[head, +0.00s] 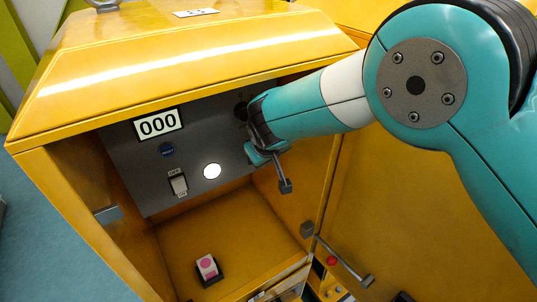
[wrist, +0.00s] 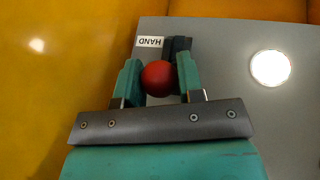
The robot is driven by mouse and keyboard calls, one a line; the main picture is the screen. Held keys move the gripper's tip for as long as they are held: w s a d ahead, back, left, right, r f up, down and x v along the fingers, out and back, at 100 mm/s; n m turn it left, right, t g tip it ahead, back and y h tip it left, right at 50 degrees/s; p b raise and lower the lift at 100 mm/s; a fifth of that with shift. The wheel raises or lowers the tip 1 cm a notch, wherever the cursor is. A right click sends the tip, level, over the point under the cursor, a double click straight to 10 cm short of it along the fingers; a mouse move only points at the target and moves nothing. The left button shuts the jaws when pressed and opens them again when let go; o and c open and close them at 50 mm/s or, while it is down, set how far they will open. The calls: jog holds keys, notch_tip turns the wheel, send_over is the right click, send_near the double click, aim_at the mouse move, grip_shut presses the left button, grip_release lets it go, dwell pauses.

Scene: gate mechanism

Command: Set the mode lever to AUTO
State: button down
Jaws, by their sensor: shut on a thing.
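The mode lever's round red knob (wrist: 158,78) sits between the two teal fingers of my gripper (wrist: 159,75) in the wrist view. The fingers are shut on it from both sides. A dark part of the lever mount (wrist: 178,45) shows behind the knob, beside a white HAND label (wrist: 149,42) that reads upside down. No AUTO label can be seen. In the head view my gripper (head: 264,152) is at the right side of the grey panel (head: 140,180) inside the yellow cabinet, and it hides the knob.
The panel carries a 000 display (head: 158,124), a blue button (head: 166,149), a rocker switch (head: 179,185) and a lit white lamp (head: 212,171). The yellow side wall (head: 305,185) is close to my gripper.

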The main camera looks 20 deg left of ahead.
jog(key=shift+r, duration=0.1)
jog(key=c, duration=0.8)
grip_release()
jog(key=shift+a, duration=0.1)
jog(key=shift+o, duration=0.2)
jog(key=shift+s+r+b, duration=0.2)
jog(key=shift+s+b, duration=0.05)
jog(key=shift+b, duration=0.45)
jog(key=s+d+r+b, duration=0.1)
jog(key=s+d+b, duration=0.1)
jog(key=s, duration=0.4)
jog(key=s+d+r+b, duration=0.1)
jog(key=s+d+b, duration=0.1)
jog(key=s+b, duration=0.3)
jog(key=shift+s+d, duration=0.25)
jog(key=shift+s, duration=0.4)
